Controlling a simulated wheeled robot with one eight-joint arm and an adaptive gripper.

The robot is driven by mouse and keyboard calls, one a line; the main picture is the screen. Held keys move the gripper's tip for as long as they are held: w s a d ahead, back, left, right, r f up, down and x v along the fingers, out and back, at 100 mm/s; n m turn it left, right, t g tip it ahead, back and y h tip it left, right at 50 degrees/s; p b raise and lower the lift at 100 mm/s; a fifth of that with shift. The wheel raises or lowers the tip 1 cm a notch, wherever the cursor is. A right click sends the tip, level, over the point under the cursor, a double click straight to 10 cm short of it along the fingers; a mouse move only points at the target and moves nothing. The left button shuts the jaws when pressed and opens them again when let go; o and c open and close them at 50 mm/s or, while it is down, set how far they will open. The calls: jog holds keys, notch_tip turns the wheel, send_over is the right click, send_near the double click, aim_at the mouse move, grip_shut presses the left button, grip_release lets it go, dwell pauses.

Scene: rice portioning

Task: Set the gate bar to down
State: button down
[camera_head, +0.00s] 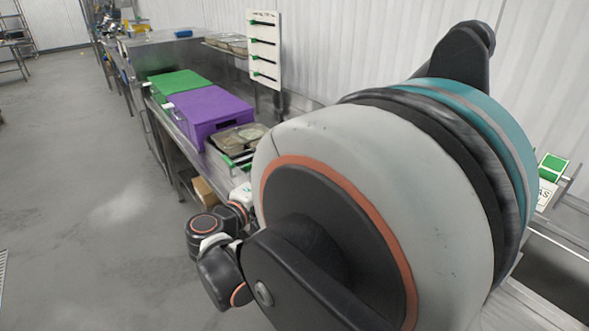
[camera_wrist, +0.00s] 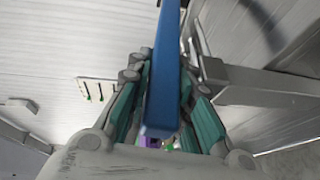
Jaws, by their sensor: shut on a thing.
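A long blue bar (camera_wrist: 162,88) runs down the middle of the wrist view, between the teal finger pads of my gripper (camera_wrist: 164,100). My gripper is shut on this bar. It looks like the gate bar, but its pivot and far end are out of view, so I cannot tell its up or down position. In the head view my large arm link covers the right half, and neither my gripper nor the blue bar can be made out there.
A steel counter carries a purple box (camera_head: 212,112), a green box (camera_head: 178,85) and food trays (camera_head: 238,139). A white board (camera_head: 264,50) with black strips stands behind. A cardboard box (camera_head: 205,191) sits below. The grey floor (camera_head: 75,190) at left is open.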

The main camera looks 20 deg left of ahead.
dwell(0.3)
jog(key=c, duration=1.4)
grip_release()
jog(key=shift+w+d, duration=0.1)
jog(key=v, duration=1.2)
jog(key=shift+f, duration=0.15)
